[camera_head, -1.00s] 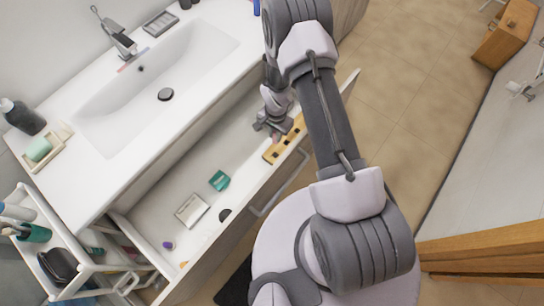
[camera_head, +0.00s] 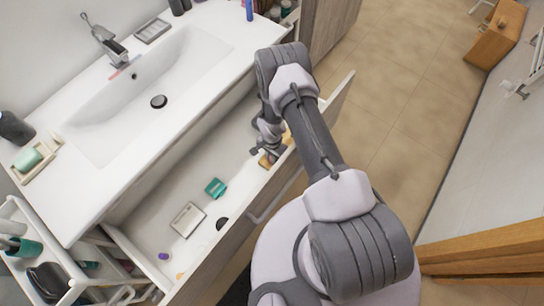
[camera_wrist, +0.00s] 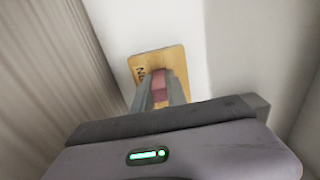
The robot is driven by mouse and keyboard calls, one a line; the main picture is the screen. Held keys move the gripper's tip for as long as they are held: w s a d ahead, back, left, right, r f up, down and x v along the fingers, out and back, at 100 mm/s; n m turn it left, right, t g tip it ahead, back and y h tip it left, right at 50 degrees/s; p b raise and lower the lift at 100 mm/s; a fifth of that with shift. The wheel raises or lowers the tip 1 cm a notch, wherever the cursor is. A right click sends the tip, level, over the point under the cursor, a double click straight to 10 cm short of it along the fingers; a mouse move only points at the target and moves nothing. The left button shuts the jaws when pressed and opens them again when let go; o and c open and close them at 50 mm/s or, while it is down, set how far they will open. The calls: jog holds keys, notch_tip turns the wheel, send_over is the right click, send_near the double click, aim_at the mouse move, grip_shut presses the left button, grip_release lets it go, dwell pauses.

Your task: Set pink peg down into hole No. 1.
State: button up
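The pink peg (camera_wrist: 159,84) is between the two fingertips of my gripper (camera_wrist: 160,92) in the wrist view, and the gripper is shut on it. A wooden hole board (camera_wrist: 143,63) with dark lettering lies just beyond the fingertips. The fingers and peg hide part of the board, so I cannot tell whether the peg's lower end touches it or sits in a hole. In the head view my gripper (camera_head: 262,149) is over the board (camera_head: 266,161) inside the open drawer, and the arm covers the board's middle. The peg is not discernible there.
The open white drawer (camera_head: 160,215) also holds a teal box (camera_head: 215,187), a pale rectangular case (camera_head: 187,219) and a small purple item (camera_head: 163,256). The drawer's front wall runs close beside the board. The sink counter (camera_head: 100,185) stands above the drawer.

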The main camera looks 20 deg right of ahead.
jog(key=o, duration=0.4)
jog(key=shift+r, duration=0.15)
notch_tip(320, 180, up, 41)
jog(key=w+n+t+p, duration=0.2)
jog(key=w+p, duration=0.1)
jog(key=p, duration=0.1)
jog(key=s+a+r+n+t+y, duration=0.1)
jog(key=s+r, duration=0.3)
jog(key=r, duration=0.3)
jog(key=s+a+r+n+t, duration=0.1)
jog(key=s+r, duration=0.4)
jog(key=r, duration=0.2)
jog(key=s+a+r+n+t, duration=0.1)
jog(key=s+r, duration=0.2)
jog(key=s, duration=0.3)
jog(key=s+a+r+n+y, duration=0.1)
jog(key=s+r, duration=0.2)
jog(key=s, duration=0.4)
jog(key=shift+r+t, duration=0.3)
jog(key=shift+t, duration=0.1)
